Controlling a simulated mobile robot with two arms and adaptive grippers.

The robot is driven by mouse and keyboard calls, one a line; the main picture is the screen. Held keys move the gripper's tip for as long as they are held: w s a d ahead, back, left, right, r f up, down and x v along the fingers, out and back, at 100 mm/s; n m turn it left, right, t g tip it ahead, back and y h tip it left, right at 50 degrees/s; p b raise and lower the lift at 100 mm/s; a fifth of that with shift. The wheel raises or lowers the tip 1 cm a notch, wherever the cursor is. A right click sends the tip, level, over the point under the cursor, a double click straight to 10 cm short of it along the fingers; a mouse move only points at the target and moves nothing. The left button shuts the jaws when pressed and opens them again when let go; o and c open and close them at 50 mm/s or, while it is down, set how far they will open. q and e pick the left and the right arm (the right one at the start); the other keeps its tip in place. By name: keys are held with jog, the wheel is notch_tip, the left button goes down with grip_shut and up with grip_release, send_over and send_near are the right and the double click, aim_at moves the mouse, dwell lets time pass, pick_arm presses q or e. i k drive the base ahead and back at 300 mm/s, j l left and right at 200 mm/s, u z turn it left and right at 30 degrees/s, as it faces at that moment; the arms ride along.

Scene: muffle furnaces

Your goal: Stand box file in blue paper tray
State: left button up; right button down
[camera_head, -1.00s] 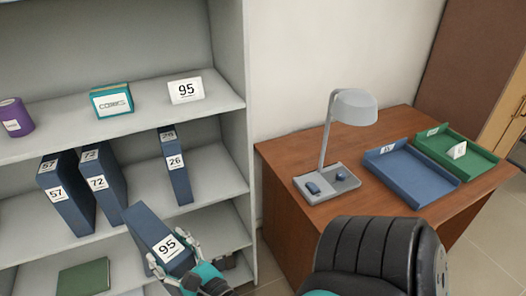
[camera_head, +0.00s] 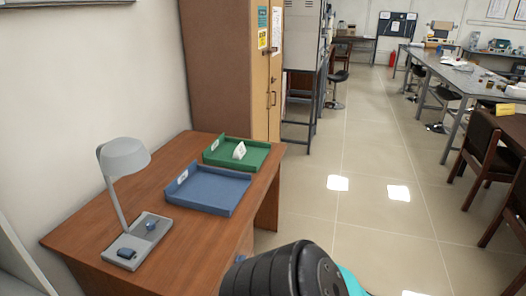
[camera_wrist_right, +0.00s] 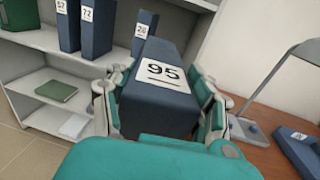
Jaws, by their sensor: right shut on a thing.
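The blue box file marked 95 (camera_wrist_right: 160,92) is in my right gripper (camera_wrist_right: 165,100). The fingers press on both of its sides in the right wrist view, and its labelled spine faces the camera. The blue paper tray (camera_head: 208,190) lies on the wooden desk in the head view and is empty, with a small white label on its left wall. A corner of the tray (camera_wrist_right: 300,150) also shows at the right edge of the wrist view. The head view shows neither the held file nor my grippers.
A green tray (camera_head: 236,153) with a white card stands behind the blue one. A grey desk lamp (camera_head: 125,205) stands on the desk (camera_head: 165,225) to the left. Shelves (camera_wrist_right: 40,85) with other box files show in the wrist view. The floor right of the desk is open.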

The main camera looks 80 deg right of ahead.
aim_at(212, 190)
jog(key=l+z, duration=0.45)
jog(key=i+l+z, duration=0.1)
jog(key=l+z, duration=0.35)
jog(key=i+l, duration=0.1)
jog(key=l, duration=0.65)
jog(key=i+l, duration=0.35)
jog(key=i, duration=0.15)
